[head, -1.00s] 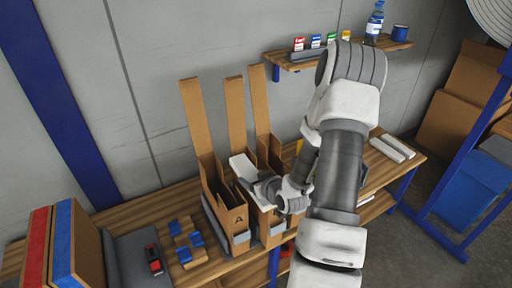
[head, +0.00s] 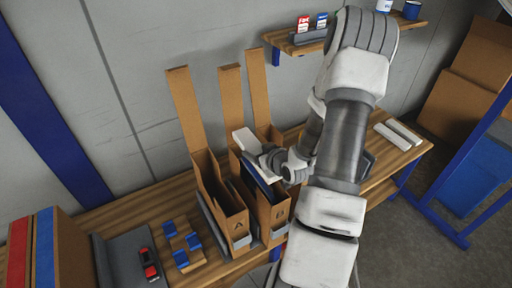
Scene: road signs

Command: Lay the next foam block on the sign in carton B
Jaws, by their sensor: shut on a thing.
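My gripper (head: 268,158) is shut on a white foam block (head: 246,141), held tilted above the open top of carton B (head: 273,214). The fingertips are small and partly hidden by the wrist. A dark blue edge, seemingly the sign (head: 257,178), shows inside carton B below the block. I cannot tell whether the block touches the carton. Carton A (head: 234,228) stands open to the left. A third carton (head: 262,100) is behind my wrist, with mainly its raised flap showing. Two more white foam blocks (head: 391,137) lie on the bench at right.
The wooden bench (head: 150,205) holds a grey mat with a red and black tool (head: 149,264), and blue pieces on a wooden block (head: 181,243). Raised carton flaps (head: 186,108) and a wall shelf (head: 292,44) rise behind.

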